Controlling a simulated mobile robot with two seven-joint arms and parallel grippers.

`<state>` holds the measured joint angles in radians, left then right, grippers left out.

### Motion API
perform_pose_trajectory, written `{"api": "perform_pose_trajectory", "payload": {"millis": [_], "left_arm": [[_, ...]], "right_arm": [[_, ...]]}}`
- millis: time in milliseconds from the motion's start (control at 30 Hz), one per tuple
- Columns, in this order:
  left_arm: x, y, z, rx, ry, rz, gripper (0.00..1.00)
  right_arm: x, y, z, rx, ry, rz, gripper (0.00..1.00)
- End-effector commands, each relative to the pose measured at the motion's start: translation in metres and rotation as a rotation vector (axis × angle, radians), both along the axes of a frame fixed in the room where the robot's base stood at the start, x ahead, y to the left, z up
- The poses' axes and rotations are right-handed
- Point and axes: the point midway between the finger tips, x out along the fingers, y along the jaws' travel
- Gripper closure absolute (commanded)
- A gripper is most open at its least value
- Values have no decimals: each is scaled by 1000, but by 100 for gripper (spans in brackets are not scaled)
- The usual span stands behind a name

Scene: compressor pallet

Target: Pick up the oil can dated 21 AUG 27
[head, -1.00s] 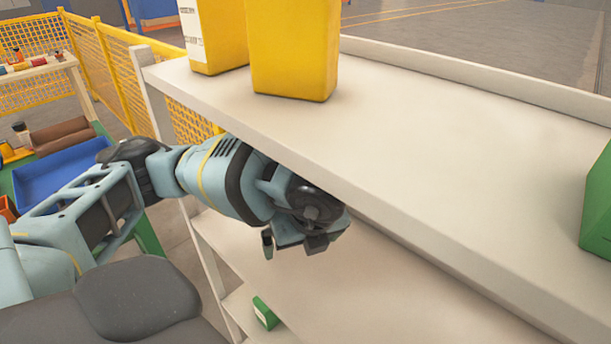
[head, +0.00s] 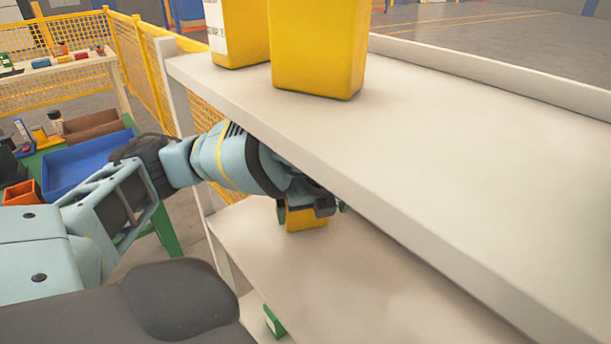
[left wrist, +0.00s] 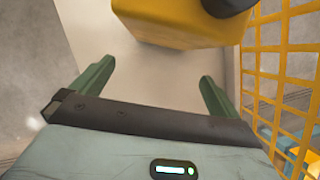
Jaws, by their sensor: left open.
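A yellow can stands on the middle shelf, and its lower part (head: 306,219) shows below my left gripper (head: 312,207) in the head view. In the left wrist view the yellow can (left wrist: 165,25) has a black cap or knob (left wrist: 228,4) and lies just beyond my open, empty left fingers (left wrist: 155,86). Two more yellow cans stand on the upper shelf: one with a white label (head: 240,35), one with a plain face (head: 318,45). No date is legible on any can. My right gripper is out of view.
The upper shelf board (head: 450,150) overhangs my left wrist. The middle shelf (head: 290,262) is bare to the right. A green box (head: 273,321) sits lower down. Yellow mesh fencing (left wrist: 285,70) stands close beside the shelf. A blue tray (head: 85,165) is at left.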

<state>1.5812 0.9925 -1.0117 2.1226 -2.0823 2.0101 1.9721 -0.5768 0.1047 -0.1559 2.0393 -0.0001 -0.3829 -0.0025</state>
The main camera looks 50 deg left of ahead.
Motion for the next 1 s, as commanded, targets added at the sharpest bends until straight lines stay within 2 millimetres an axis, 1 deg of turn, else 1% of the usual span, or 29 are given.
{"api": "perform_pose_trajectory", "payload": {"millis": [167, 267, 400, 567, 700, 933, 967, 1000], "left_arm": [[1, 2, 1, 1, -1, 1, 0], [4, 8, 0, 0, 0, 4, 0], [14, 27, 0, 1, 0, 7, 0], [25, 46, 2, 2, -1, 5, 0], [26, 48, -9, 1, 0, 1, 0], [26, 48, -11, 0, 0, 1, 0], [26, 48, -11, 0, 0, 1, 3], [26, 48, -11, 0, 0, 1, 8]], "right_arm": [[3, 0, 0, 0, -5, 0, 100], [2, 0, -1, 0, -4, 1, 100], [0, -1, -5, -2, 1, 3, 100], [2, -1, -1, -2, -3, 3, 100], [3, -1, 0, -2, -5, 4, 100], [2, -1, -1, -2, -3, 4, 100], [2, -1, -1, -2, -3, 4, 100], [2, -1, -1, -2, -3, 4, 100]]}}
